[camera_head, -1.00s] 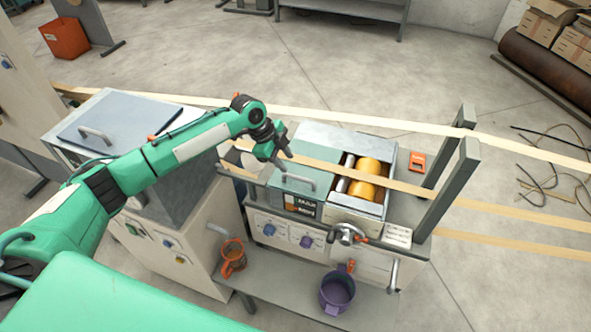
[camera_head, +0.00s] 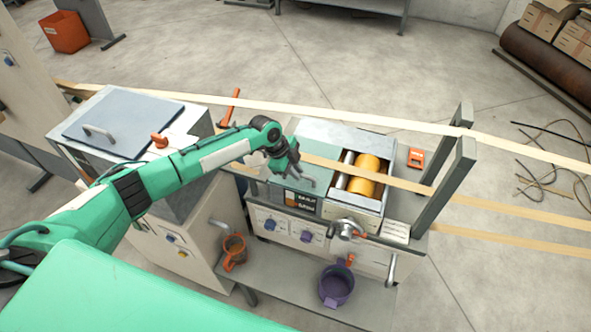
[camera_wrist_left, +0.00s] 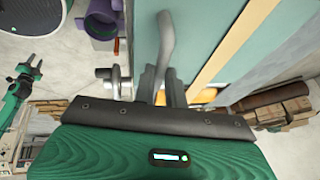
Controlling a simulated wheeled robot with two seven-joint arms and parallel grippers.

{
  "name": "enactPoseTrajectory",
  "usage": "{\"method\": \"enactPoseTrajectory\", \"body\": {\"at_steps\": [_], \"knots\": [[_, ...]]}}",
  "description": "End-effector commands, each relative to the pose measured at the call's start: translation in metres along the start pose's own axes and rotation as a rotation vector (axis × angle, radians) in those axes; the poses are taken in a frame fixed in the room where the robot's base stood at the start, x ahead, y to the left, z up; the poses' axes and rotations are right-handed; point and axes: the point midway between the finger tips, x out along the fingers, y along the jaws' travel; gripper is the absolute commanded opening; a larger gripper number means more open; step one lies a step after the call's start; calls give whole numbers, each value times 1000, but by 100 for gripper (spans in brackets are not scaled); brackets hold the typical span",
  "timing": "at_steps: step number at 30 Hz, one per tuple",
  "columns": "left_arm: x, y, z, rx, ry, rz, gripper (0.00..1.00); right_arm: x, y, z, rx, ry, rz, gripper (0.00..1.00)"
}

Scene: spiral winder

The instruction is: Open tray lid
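The tray lid (camera_head: 309,161) is a grey-green plate on the middle machine, lying flat and closed. Its grey bar handle (camera_head: 307,180) is near the front edge and also shows in the left wrist view (camera_wrist_left: 167,42). My left gripper (camera_head: 291,171) is down at the handle. In the left wrist view its two dark fingers (camera_wrist_left: 162,85) are at one end of the handle, with the bar running down toward the gap between them. I cannot tell whether they grip it. A small green and dark arm part (camera_wrist_left: 28,80), seemingly my right gripper, shows far off at the left.
Beside the lid is an open bay with a yellow roller (camera_head: 367,172). Pale strips run across the machine, and two grey posts (camera_head: 447,185) stand at its right. An orange mug (camera_head: 234,252) and a purple pot (camera_head: 336,287) are on the lower shelf.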

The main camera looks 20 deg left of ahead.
Motion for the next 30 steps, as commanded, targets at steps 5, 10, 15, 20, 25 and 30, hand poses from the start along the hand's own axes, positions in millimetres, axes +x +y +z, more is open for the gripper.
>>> {"method": "enactPoseTrajectory", "body": {"at_steps": [5, 10, 15, 20, 25, 30], "knots": [[0, 0, 0, 0, 0, 0, 0, 0, 0, 0, 0, 0, 0, 36], [-4, 0, 19, -5, -3, -1, 0, 9, -1, 0, 1, 0, -1, 36], [-20, 1, 64, -6, -5, -2, 0, 28, -2, 2, 1, 0, -1, 36], [-37, 1, 100, -4, -3, -2, 0, 42, -3, 3, 1, 1, -2, 36], [-47, 1, 118, -2, 0, 0, 0, 47, -5, 3, 2, 1, -4, 36], [-50, 0, 120, 0, 1, 0, 0, 46, -5, 3, 2, 1, -4, 36]]}}
